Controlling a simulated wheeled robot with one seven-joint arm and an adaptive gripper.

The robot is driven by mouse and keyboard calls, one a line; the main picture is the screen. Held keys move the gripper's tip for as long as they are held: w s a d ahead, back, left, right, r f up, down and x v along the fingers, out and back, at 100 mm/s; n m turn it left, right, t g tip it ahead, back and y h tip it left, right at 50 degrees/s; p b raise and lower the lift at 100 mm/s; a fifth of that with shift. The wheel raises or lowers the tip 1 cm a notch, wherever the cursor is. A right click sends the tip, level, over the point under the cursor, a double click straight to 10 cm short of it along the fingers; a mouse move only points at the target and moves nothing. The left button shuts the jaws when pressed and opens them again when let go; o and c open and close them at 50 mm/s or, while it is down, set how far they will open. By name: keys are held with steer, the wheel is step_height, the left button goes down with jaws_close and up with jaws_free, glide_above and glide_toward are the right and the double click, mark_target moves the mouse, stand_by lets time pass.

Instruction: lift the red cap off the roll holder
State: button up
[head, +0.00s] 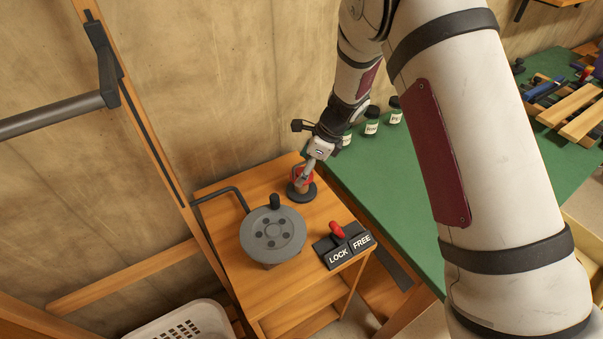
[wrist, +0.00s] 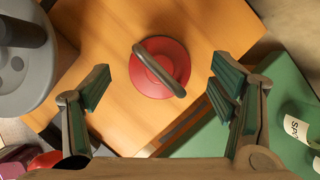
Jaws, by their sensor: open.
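The red cap (wrist: 150,82) is a round disc with a dark arched handle (wrist: 168,72) across its top, seen from above in the wrist view. In the head view the red cap (head: 297,172) sits on the roll holder (head: 303,193), a small post with a dark round base, and is partly hidden by my gripper. My gripper (head: 304,172) is over the cap in the head view. In the wrist view my gripper (wrist: 160,88) is open, with one finger on each side of the cap and apart from it. The holder's post is mostly hidden.
A grey wheel (head: 272,236) with a dark knob stands beside the holder on the wooden cabinet (head: 232,190). A red lever (head: 338,230) sits on a LOCK/FREE plate. Labelled bottles (head: 371,124) stand on the green bench (head: 375,175). A white basket (head: 178,325) is below.

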steer(key=shift+a+f, duration=0.3)
steer(key=shift+f, duration=0.3)
steer(key=c, duration=1)
steer(key=shift+c, duration=0.2)
